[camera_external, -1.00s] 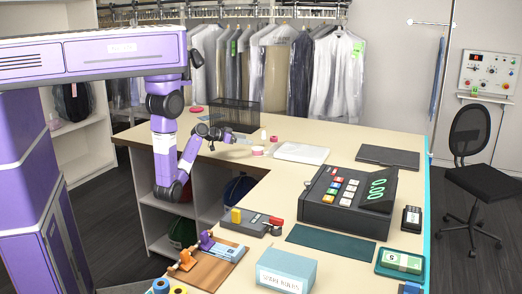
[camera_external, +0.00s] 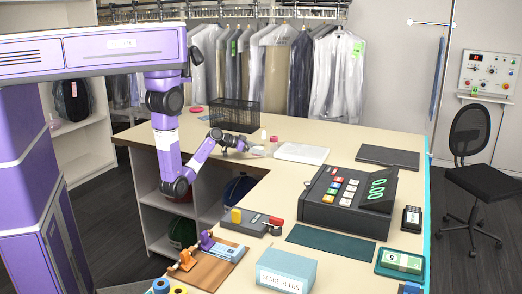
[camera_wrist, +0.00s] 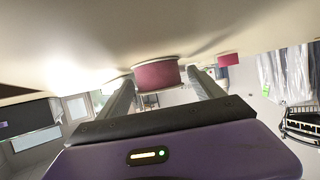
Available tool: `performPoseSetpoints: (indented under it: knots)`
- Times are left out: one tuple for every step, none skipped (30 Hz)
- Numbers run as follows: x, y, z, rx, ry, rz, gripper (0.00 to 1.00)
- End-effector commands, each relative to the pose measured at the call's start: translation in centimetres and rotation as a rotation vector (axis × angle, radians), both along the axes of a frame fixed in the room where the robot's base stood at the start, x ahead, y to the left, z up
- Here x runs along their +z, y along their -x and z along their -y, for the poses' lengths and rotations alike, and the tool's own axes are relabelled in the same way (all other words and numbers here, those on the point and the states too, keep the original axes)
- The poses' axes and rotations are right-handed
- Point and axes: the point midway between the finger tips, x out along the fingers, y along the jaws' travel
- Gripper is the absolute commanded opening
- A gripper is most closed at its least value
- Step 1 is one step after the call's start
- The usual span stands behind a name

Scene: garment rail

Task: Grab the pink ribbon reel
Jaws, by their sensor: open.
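The pink ribbon reel (camera_wrist: 157,74) shows in the wrist view as a short, deep pink cylinder against the pale counter, which fills the top of that picture. My gripper (camera_wrist: 160,78) is open, its two grey fingers pointing towards the reel, which shows in the gap at their tips. I cannot tell whether either finger touches it.
A dark mesh basket (camera_external: 235,115) is behind my gripper. A white flat pad (camera_external: 301,153) lies to the right, with a cash register (camera_external: 335,200) nearer the front.

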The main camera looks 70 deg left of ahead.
Motion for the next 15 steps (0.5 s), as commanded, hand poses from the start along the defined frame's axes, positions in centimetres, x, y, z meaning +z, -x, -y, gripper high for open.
performPoseSetpoints:
  knots:
    - [-0.03,-0.02,0.00,0.000,0.000,0.000,0.77]
    - [-0.04,-0.01,0.01,0.000,0.000,0.000,0.77]
    - [-0.03,0.00,0.00,0.000,0.000,0.000,0.77]
    - [-0.04,0.01,0.00,0.000,0.000,0.000,0.77]
    - [-0.04,0.02,0.00,0.000,0.000,0.000,0.75]
    - [-0.04,0.02,0.00,0.000,0.000,0.000,0.67]
    - [-0.03,0.02,0.00,0.000,0.000,0.000,0.61]
    - [-0.03,0.02,0.00,0.000,0.000,0.000,0.55]
    - [-0.04,0.03,0.00,0.000,0.000,-0.001,0.47]
    - [-0.04,0.04,0.00,0.000,0.000,-0.001,0.41]
    - [-0.04,0.04,0.00,0.000,0.000,-0.001,0.35]
    - [-0.04,0.04,0.00,0.000,0.000,-0.001,0.27]
    - [-0.05,0.04,0.00,0.000,0.000,-0.001,0.22]
    - [-0.04,0.04,0.00,0.000,0.000,-0.001,0.17]
    - [-0.03,0.04,0.00,0.000,0.000,0.000,0.16]
